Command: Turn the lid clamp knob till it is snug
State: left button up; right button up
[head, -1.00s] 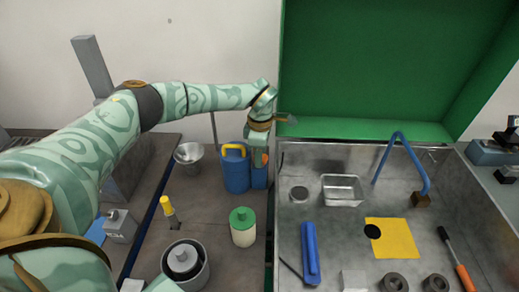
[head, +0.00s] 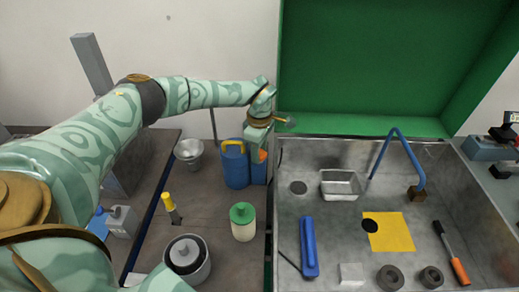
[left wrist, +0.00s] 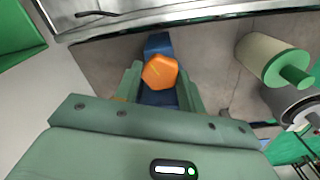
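The orange knob (left wrist: 160,72) has a faceted, roughly hexagonal head with a small pale mark in the left wrist view. It sits on a blue body (left wrist: 158,44). In the head view the knob (head: 262,156) is a small orange patch on the blue block (head: 259,172), partly hidden by my gripper. My left gripper (head: 258,146) is just above the knob, pointing down. In the left wrist view my left gripper (left wrist: 160,88) has one finger on each side of the knob, apart. I cannot tell whether either finger touches it. My right gripper is out of view.
A blue jug with a yellow handle (head: 235,165) stands close left of the block. A cream bottle with a green cap (head: 243,222) stands in front. The metal case (head: 340,230) and its raised green lid (head: 375,60) are close on the right.

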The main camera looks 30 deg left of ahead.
pick_arm(q)
jog(key=o, duration=0.3)
jog(key=shift+o, duration=0.2)
notch_tip(320, 180, up, 16)
jog(key=p, duration=0.2)
jog(key=shift+r, duration=0.2)
